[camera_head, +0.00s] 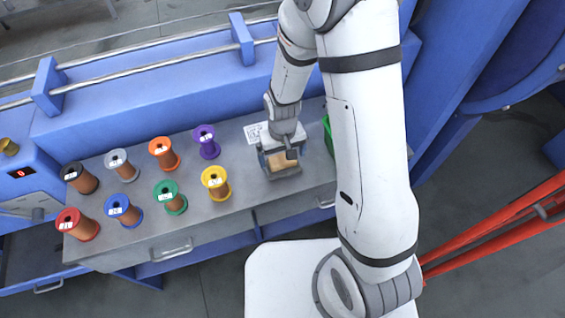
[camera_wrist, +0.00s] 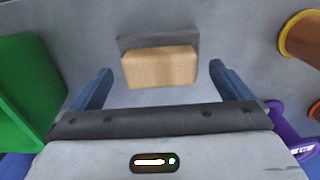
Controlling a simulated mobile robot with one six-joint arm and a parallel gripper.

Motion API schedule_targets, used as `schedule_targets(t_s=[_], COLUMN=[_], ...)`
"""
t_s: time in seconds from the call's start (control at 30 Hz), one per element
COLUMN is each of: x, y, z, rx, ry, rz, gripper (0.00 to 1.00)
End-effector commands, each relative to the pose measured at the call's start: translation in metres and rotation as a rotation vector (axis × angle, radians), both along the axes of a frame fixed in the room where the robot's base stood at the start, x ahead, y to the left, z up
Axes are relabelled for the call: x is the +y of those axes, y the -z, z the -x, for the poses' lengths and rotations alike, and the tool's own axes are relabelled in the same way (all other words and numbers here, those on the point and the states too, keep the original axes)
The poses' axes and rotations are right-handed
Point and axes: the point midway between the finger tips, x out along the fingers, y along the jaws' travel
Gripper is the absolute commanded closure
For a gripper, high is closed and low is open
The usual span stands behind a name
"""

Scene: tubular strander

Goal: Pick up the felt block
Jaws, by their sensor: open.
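The felt block shows in the wrist view as a light wooden block (camera_wrist: 160,67) with a dark grey part (camera_wrist: 158,42) along its far side. It lies on the grey bench top. My gripper (camera_wrist: 160,72) is open, with one blue finger to the left of the block and one to the right, and a gap on each side. In the head view the block (camera_head: 286,162) shows below my gripper (camera_head: 281,153), partly hidden by it. The height between fingertips and block is hard to tell.
Several wire spools stand on the bench left of my gripper; the yellow spool (camera_head: 216,182) and purple spool (camera_head: 206,141) are nearest. A green container (camera_wrist: 25,90) stands on the other side, mostly hidden by my arm in the head view.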

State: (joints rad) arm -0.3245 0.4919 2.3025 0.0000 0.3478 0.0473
Motion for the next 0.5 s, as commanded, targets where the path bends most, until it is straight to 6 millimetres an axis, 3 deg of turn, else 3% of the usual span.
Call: schedule_targets(t_s=[0.17,0.43,0.5], x=[0.0,0.0,0.0], y=[0.018,0.02,0.02], z=[0.0,0.0,0.0], rx=[0.001,-0.001,-0.001], ry=[0.0,-0.001,-0.001], rz=[0.0,0.0,0.0], gripper=[0.02,0.02,0.08])
